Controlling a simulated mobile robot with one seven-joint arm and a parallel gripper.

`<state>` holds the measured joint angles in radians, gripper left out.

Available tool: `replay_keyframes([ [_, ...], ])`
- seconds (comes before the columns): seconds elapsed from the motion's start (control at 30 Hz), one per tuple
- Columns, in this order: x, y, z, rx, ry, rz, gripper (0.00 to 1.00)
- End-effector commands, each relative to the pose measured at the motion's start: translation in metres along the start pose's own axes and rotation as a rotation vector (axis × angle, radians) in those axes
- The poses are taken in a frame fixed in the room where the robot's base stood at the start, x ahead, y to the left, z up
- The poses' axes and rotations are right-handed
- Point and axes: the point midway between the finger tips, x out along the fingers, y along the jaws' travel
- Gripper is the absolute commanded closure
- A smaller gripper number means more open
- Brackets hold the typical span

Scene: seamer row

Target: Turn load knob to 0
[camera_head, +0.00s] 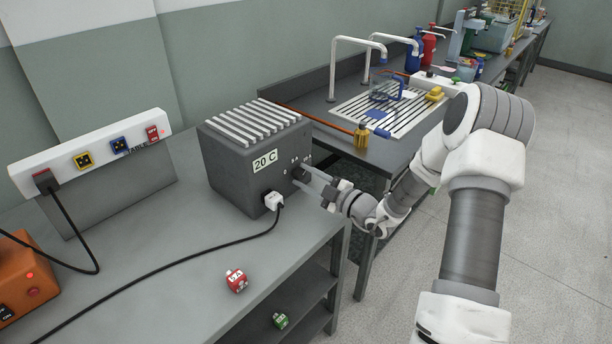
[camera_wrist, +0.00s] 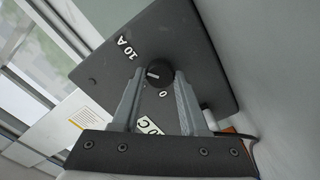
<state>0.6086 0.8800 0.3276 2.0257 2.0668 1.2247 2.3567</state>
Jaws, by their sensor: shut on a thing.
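The load knob (camera_wrist: 158,72) is a small dark round knob with a pale pointer line, on the front face of a dark grey box (camera_head: 225,165). In the wrist view the mark "10 A" (camera_wrist: 127,47) is above left of the knob and the mark "0" (camera_wrist: 163,93) is just below it. The pointer line lies roughly across the picture and is not clearly on either mark. My gripper (camera_wrist: 158,76) is shut on the knob, one finger on each side. In the head view my gripper (camera_head: 300,173) reaches the box's front face and hides most of the knob.
A white plug (camera_head: 273,201) with a black cable sits in the box's face, just below left of my gripper. A red plug (camera_head: 236,280) lies on the bench and a green one (camera_head: 281,320) is lower down. A white socket strip (camera_head: 95,150) stands left.

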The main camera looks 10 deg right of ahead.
Motion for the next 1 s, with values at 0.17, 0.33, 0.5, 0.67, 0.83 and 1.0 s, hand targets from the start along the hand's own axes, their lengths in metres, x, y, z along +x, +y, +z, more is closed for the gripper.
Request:
replay_keyframes([
  [0.17,-0.0002,0.0019,-0.0016,-0.129,-0.001,0.000,1.00],
  [0.33,-0.0006,0.0015,-0.0010,-0.288,-0.002,0.000,1.00],
  [0.5,-0.0004,0.0006,-0.0011,-0.449,0.000,0.000,1.00],
  [0.67,-0.0002,0.0000,-0.0008,-0.603,0.001,0.000,1.00],
  [0.83,-0.0003,-0.0005,0.0001,-0.765,0.000,0.000,1.00],
  [1.0,-0.0005,-0.0009,0.0008,-0.926,-0.001,0.000,1.00],
])
